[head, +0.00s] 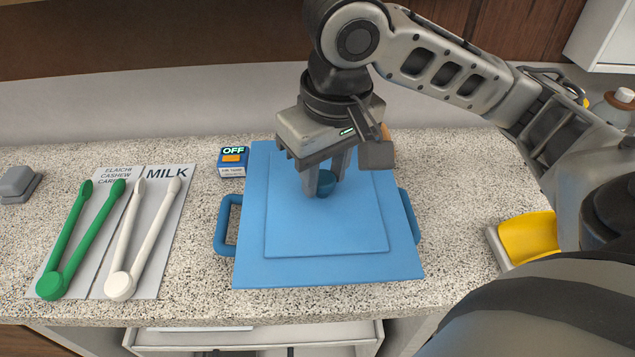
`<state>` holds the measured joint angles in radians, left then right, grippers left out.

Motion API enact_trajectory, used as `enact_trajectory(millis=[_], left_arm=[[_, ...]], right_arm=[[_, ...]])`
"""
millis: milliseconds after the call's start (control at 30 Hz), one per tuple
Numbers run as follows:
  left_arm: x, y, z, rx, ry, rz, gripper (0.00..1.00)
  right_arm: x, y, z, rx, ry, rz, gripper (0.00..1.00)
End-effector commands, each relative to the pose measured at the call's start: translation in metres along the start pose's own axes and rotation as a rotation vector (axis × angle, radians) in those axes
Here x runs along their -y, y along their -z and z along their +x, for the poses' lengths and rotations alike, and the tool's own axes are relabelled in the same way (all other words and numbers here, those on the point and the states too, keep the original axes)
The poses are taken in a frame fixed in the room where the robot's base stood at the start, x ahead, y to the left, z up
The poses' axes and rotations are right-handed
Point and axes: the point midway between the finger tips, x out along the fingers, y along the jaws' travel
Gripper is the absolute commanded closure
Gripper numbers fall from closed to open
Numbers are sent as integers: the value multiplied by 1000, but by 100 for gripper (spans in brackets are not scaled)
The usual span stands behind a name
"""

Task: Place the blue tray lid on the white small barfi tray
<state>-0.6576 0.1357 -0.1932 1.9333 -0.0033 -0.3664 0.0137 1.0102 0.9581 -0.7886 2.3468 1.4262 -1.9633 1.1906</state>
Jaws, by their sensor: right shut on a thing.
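The blue tray lid (320,268) is a wide flat square with a raised middle panel and a round knob, seen at the centre of the head view. My right gripper (325,183) points down and is shut on the lid's knob. Darker blue loop handles (222,228) stick out from under the lid's left and right sides. The lid hides what they belong to. I cannot make out a white small barfi tray, and I cannot tell whether the lid rests on something or hangs just above it. My left gripper is not in view.
Green tongs (67,245) and white tongs (150,240) lie on a labelled mat at the left. A yellow-filled tray (528,237) is at the right. Speckled counter (455,190) is bare between.

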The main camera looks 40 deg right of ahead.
Motion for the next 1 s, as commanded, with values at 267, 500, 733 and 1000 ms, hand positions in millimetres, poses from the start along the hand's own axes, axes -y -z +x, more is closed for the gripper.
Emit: enact_trajectory(millis=[267,500,733,1000], left_arm=[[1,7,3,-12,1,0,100],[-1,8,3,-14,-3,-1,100],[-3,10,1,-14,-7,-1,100],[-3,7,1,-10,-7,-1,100]], right_arm=[[-14,24,46,2,1,-1,100],[-20,32,69,5,0,-4,100],[-19,29,91,2,1,-3,100],[-19,29,92,1,1,-4,100]])
